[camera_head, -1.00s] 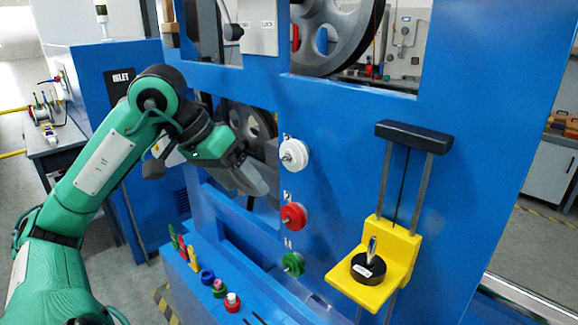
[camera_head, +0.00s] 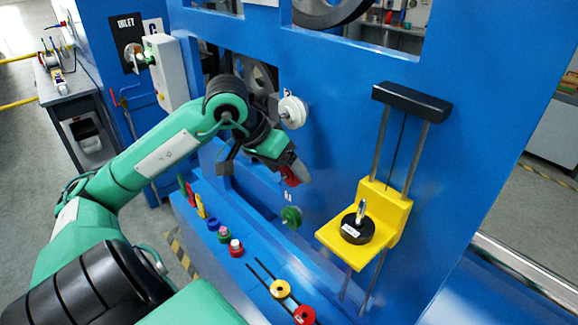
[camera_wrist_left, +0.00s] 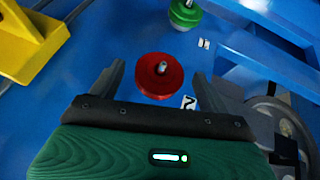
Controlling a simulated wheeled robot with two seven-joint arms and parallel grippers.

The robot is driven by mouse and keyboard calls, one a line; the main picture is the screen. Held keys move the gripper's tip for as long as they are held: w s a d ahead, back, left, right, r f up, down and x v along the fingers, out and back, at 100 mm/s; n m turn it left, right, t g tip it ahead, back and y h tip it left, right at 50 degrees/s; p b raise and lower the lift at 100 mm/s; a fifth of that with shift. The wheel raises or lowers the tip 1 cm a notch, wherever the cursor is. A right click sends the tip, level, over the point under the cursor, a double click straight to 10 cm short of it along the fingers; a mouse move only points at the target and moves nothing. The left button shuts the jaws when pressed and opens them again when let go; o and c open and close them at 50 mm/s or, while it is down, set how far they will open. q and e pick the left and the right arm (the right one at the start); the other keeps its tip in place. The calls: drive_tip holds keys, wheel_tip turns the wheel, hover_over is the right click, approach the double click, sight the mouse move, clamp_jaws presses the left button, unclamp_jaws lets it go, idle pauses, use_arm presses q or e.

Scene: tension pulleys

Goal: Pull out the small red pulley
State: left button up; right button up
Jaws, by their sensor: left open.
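The small red pulley (camera_wrist_left: 160,74) sits on its peg on the blue panel, beside a label reading 2 in the left wrist view. My left gripper (camera_wrist_left: 159,80) is open, with one finger on each side of the red pulley and visible gaps between. In the head view the red pulley (camera_head: 291,176) shows partly behind my left gripper (camera_head: 298,170). A white pulley (camera_head: 292,111) is above it and a green pulley (camera_head: 291,216) below it on the same panel. My right gripper is not in view.
A yellow bracket (camera_head: 385,215) with a black weight (camera_head: 357,228) stands to the right. Below is a blue ledge with several small coloured parts, including a yellow spool (camera_head: 280,288) and a red spool (camera_head: 304,315). Large grey wheels sit behind panel openings.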

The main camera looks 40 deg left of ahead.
use_arm(q)
drive_tip(key=shift+x, duration=0.95)
drive_tip(key=c, duration=1.1)
drive_tip(key=shift+s+a+b, duration=0.1)
drive_tip(key=shift+s+b, duration=1.3)
drive_tip(key=shift+b, duration=0.5)
drive_tip(key=shift+s, duration=0.1)
